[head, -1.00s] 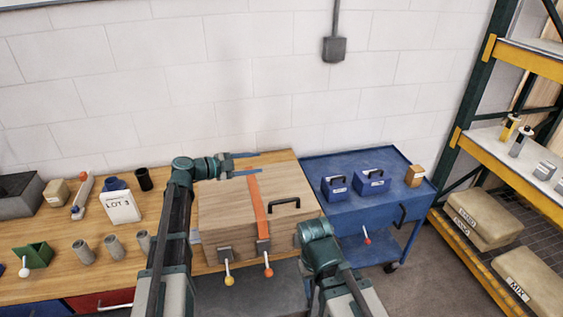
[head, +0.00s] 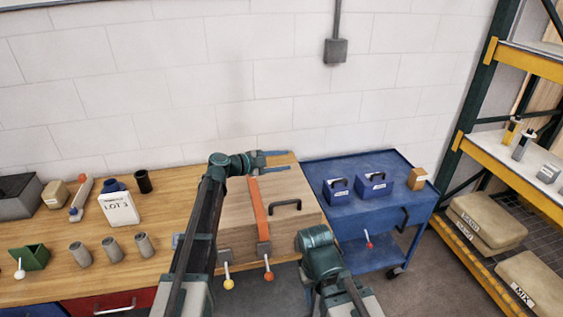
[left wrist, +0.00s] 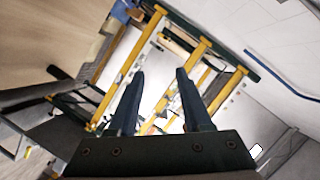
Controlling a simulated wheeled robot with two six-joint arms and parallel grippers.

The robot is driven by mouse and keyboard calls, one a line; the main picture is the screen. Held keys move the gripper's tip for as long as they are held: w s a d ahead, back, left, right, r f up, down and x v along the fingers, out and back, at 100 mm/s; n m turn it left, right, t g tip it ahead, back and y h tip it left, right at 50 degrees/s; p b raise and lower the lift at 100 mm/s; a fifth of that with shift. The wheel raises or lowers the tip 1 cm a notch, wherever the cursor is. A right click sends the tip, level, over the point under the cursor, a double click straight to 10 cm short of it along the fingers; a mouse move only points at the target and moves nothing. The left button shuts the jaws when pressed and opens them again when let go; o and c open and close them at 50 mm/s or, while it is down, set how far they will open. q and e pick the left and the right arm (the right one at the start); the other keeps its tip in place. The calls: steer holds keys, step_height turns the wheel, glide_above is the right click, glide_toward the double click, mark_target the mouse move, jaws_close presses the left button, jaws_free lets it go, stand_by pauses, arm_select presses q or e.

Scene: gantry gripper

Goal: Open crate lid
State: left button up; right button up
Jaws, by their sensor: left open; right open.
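The wooden crate (head: 234,243) stands on the bench with its lid (head: 290,190) down. The lid has a black handle (head: 285,205), and an orange strap (head: 258,207) crosses it. Two front latches carry a yellow-knobbed lever (head: 228,283) and a red-knobbed lever (head: 268,276), both hanging down. My left gripper (head: 289,160) is open and empty above the lid's far edge, pointing right. Its two fingers stand apart in the left wrist view (left wrist: 160,75). My right gripper's wrist (head: 318,240) is at the crate's front right corner; its fingers are hidden.
A blue cart (head: 390,210) with blue boxes (head: 374,185) stands right of the crate, beside a yellow shelf (head: 475,150). A wall rises behind.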

arm_select(q)
jaws_close()
stand_by(0.5)
stand_by(0.7)
jaws_free()
steer(key=p+v, duration=0.3)
steer(key=v, duration=1)
steer(key=shift+a, duration=0.35)
steer(key=shift+s+r, duration=0.1)
steer(key=shift+s, duration=0.05)
